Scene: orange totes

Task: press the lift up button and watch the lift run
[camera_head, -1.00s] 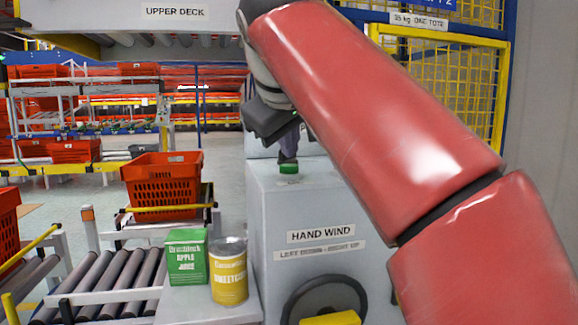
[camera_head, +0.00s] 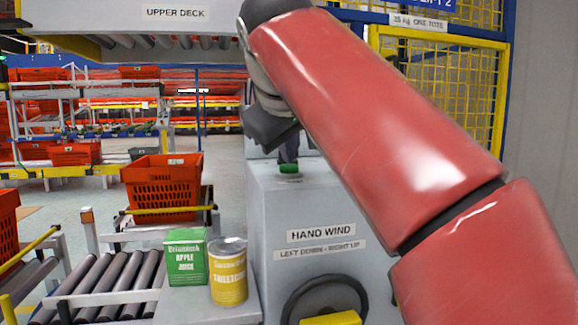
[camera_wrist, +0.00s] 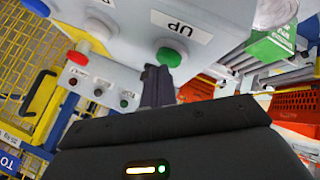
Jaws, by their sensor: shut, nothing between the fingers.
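The green button (camera_head: 289,169) sits on top of the grey console (camera_head: 262,215). In the wrist view the green button (camera_wrist: 169,57) lies beside a white label (camera_wrist: 180,27) reading "UP". My gripper (camera_head: 288,155) is shut and empty, its fingers pointing down at the button. In the wrist view the shut fingertips (camera_wrist: 157,82) lie just short of the button's near edge. I cannot tell whether they touch it. The lift cage (camera_head: 440,90) of yellow mesh stands behind my arm, partly hidden by it.
An orange tote (camera_head: 160,185) rests on rollers. An upper deck (camera_head: 120,18) hangs overhead.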

